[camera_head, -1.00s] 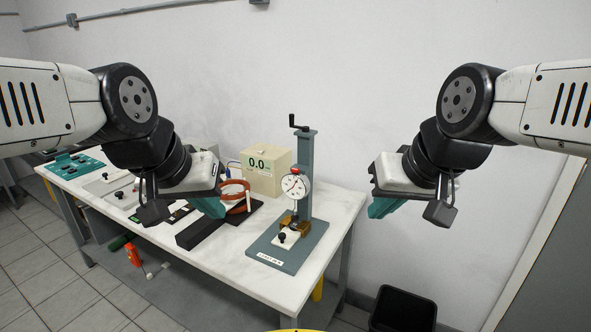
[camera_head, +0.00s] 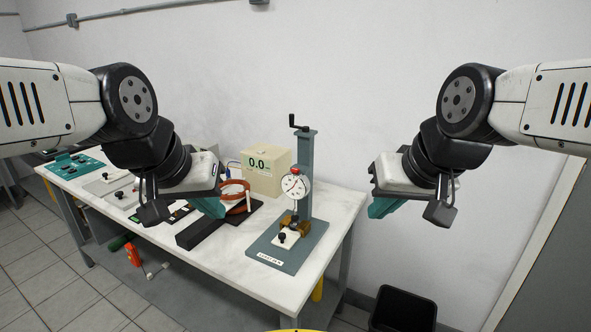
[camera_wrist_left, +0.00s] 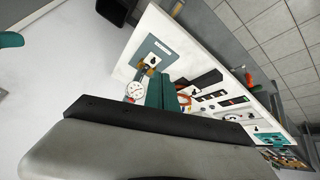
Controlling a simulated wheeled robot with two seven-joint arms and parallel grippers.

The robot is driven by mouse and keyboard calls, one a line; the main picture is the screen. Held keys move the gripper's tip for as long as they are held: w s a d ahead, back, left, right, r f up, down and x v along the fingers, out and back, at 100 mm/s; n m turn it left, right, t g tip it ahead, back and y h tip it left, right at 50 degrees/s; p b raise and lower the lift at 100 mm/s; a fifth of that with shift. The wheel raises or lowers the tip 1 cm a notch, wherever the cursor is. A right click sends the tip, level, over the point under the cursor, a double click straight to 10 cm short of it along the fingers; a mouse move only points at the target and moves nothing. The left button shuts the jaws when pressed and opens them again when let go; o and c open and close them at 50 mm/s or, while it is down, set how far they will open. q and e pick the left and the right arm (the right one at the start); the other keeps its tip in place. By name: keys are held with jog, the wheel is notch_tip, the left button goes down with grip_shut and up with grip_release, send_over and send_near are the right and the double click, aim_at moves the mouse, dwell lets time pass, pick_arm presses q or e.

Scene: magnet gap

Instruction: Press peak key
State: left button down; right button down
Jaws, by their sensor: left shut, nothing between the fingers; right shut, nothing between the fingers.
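A cream meter box (camera_head: 268,172) with a green 0.0 readout stands at the back of the bench; I cannot make out a peak key on it. My left gripper (camera_head: 210,207) is shut and empty, in front of the box and left of it in the head view, above the bench. Its teal fingers also show in the left wrist view (camera_wrist_left: 161,94). My right gripper (camera_head: 382,208) is shut and empty, off the bench's right end and far from the box. The left arm hides part of the bench's middle.
A dial gauge (camera_head: 296,185) stands on a teal crank stand (camera_head: 305,153) at the bench's right end. Orange-brown coils (camera_head: 236,190) sit near the left gripper. A teal board (camera_head: 73,166) lies at the far left. A black bin (camera_head: 402,308) is on the floor.

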pick_arm(q)
jog(key=r+m+t+y, duration=0.2)
jog(key=m+t+y, duration=0.1)
jog(key=m, duration=0.4)
send_over(296, 171)
jog(key=shift+w+f, duration=0.1)
jog(key=shift+f, duration=0.05)
jog(key=shift+f, duration=0.1)
jog(key=shift+a+f, duration=0.1)
jog(key=shift+f, duration=4.2)
jog(key=shift+f, duration=0.1)
jog(key=shift+f, duration=0.35)
